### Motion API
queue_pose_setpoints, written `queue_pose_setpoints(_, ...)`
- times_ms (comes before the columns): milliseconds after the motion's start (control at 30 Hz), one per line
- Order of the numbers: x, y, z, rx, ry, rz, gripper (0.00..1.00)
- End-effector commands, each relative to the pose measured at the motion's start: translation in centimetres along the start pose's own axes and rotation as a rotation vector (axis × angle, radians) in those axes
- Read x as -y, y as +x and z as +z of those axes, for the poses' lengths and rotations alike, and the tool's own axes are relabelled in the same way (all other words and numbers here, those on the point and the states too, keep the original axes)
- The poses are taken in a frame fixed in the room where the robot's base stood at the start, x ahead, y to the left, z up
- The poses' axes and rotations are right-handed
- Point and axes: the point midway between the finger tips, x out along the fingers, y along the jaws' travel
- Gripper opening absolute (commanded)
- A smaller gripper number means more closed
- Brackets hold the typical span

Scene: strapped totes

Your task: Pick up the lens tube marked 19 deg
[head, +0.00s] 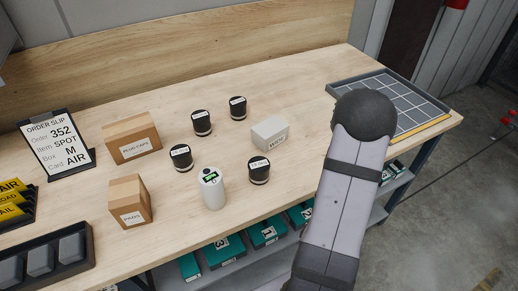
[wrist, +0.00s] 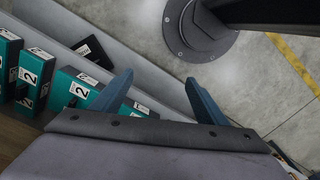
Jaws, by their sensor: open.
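Several black lens tubes with white labels stand upright on the wooden bench in the head view: a back right tube (head: 238,108), a back left tube (head: 201,123), a front left tube (head: 181,157) and a front right tube (head: 259,171). Their labels are too small to read surely, so I cannot tell which is marked 19 deg. My gripper (wrist: 159,76) shows in the wrist view, its two blue fingers apart with nothing between them. It is over the lower shelf's edge and the floor, away from the tubes. It is not visible in the head view.
A white cylinder with a green display (head: 212,190) stands between the front tubes. A white box (head: 270,133) and cardboard boxes (head: 132,140) flank them. A gridded tray (head: 425,100) is at right, an order slip (head: 58,145) at left. Teal boxes (wrist: 82,92) fill the lower shelf.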

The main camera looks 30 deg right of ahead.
Motion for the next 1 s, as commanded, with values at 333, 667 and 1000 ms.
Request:
queue_pose_setpoints(333,3.9,-8.7,2.4,-0.088,-0.579,-0.100,0.68)
queue_pose_setpoints(667,8.5,-16.0,1.7,-0.306,-1.033,-0.096,0.68)
queue_pose_setpoints(1000,8.1,-22.1,-8.8,-0.741,-0.622,0.161,0.68)
